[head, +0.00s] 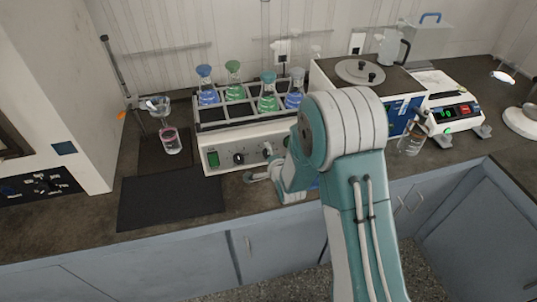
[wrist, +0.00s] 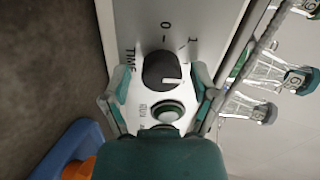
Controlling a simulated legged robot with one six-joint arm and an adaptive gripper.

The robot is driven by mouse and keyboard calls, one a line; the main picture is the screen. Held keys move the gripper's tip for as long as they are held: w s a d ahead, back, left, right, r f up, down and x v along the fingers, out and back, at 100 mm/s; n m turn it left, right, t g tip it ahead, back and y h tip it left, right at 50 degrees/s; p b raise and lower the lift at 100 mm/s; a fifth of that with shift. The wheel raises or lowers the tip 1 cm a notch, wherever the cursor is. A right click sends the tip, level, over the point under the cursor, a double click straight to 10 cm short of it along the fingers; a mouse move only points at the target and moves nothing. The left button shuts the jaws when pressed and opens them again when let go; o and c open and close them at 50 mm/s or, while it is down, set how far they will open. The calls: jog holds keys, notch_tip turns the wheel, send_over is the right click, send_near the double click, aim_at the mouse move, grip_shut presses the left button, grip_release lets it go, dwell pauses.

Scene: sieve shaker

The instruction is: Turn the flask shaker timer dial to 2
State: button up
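The flask shaker (head: 225,143) stands on the bench with blue and green flasks in its rack. Its front panel carries a green switch and knobs, partly hidden by my arm in the head view. In the wrist view the black timer dial (wrist: 158,68) sits beside the printed word TIME, with the marks 0 and 1 near it. Its white pointer line points to the right in the picture, not at 0. My gripper (wrist: 163,78) is open, with one finger on each side of the dial and visible gaps. I cannot tell whether the fingertips touch the panel.
Flasks (wrist: 250,107) stand close to the right finger. A blue object (wrist: 70,145) lies at lower left. A black mat (head: 170,203) lies on the bench, left of the arm.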

jog(key=shift+s, duration=0.15)
jog(key=v, duration=1.1)
jog(key=shift+s, duration=0.3)
jog(key=shift+d+r, duration=0.15)
